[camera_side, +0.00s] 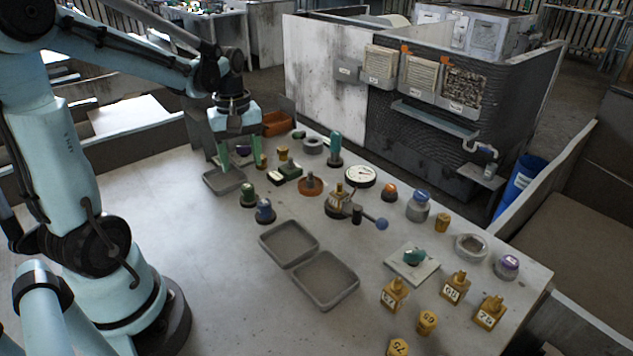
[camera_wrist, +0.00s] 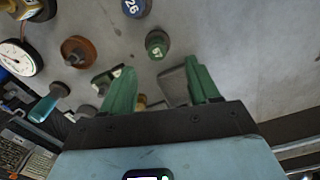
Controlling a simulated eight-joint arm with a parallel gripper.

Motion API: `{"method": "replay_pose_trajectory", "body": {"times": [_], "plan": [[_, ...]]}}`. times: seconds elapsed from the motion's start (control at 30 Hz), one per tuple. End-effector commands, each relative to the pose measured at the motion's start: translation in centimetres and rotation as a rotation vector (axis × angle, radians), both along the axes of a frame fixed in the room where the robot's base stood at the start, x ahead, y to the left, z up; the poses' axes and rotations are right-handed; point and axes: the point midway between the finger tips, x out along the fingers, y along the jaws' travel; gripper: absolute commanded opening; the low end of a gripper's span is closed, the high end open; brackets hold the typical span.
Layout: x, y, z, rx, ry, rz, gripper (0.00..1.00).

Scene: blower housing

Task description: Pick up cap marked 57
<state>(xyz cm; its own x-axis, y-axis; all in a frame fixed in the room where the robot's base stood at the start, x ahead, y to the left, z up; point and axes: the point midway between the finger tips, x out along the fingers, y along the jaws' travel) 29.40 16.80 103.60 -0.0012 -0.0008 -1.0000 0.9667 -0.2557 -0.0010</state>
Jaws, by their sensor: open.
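A green cap (camera_wrist: 157,43) with a small white label that appears to read 57 stands in the wrist view, beyond the gap between the fingers. In the side view a green cap (camera_side: 248,194) stands on the table, in front of and slightly right of my gripper. My gripper (camera_side: 240,164) has its two green fingers spread and pointing down over the far left of the table. In the wrist view my gripper (camera_wrist: 160,75) is open, with nothing held between its fingers. The green cap is apart from both fingers.
A blue cap (camera_side: 265,211) marked 26 stands close to the green cap. A shallow grey tray (camera_side: 211,186) lies below my gripper. Two more grey trays (camera_side: 265,246) lie nearer the front. An orange-brown round part (camera_side: 311,186) and a gauge (camera_side: 360,175) stand to the right. The left table area is clear.

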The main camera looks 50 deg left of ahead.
Motion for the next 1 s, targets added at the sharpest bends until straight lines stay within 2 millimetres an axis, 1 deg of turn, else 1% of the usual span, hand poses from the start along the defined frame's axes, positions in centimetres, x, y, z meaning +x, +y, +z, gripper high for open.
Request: {"method": "replay_pose_trajectory", "body": {"times": [0.03, 0.1, 0.2, 0.47, 0.8, 1.0], "plan": [[0.0, 0.0, -0.7, 0.000, 0.000, -0.001, 0.61], [0.0, 0.0, -1.6, 0.001, -0.001, -0.002, 0.61], [0.1, 0.0, -2.5, 0.001, -0.001, -0.002, 0.61], [0.1, 0.0, -3.7, 0.001, -0.001, -0.003, 0.61], [0.6, 0.0, -7.6, 0.002, -0.001, -0.003, 0.61], [0.5, -0.1, -8.4, 0.002, -0.001, -0.003, 0.61]]}}
